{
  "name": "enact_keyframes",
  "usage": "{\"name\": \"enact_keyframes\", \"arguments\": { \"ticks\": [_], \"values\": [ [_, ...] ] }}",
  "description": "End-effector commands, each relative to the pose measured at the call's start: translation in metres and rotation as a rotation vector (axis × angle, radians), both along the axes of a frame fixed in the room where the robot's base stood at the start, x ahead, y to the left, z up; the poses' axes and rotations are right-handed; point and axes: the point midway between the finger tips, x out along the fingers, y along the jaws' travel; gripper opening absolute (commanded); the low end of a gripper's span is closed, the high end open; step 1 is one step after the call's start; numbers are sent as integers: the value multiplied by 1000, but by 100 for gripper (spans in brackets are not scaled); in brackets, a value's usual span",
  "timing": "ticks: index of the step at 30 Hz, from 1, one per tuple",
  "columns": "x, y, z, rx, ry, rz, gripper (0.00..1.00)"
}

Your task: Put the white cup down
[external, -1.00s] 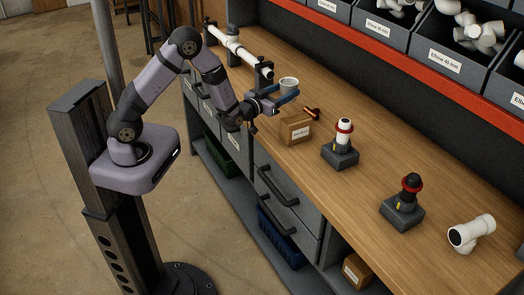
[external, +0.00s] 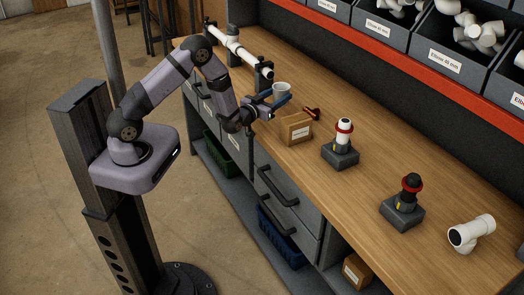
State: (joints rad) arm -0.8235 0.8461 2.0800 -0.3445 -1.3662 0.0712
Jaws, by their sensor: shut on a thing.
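The white cup (external: 282,89) is upright over the wooden workbench, left of a small cardboard box. My gripper (external: 277,102) is shut on the cup, with blue fingers along its sides. The fingers hide the cup's lower part, so I cannot tell whether its base touches the bench top (external: 370,142).
The cardboard box (external: 296,129) is close to my gripper, with a red and black tool (external: 312,113) behind it. A white pipe (external: 238,48) in clamps runs behind my arm. Two grey stands, one with a white piece (external: 343,137) and one with a black piece (external: 409,191), stand further right.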

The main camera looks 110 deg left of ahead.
Motion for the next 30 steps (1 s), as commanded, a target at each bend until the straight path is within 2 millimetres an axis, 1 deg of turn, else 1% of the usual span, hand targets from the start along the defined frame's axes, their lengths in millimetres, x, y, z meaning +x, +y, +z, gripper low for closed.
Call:
{"name": "enact_keyframes", "arguments": {
  "ticks": [3,8,11,18,21,30],
  "values": [
    [0,0,-5,1,0,0,30],
    [0,0,-7,1,-1,0,30],
    [0,0,-12,-1,0,0,30],
    [0,0,-38,-2,1,-1,30],
    [0,0,-44,0,0,-1,30],
    [0,0,-47,1,-1,-1,30]
  ]
}}
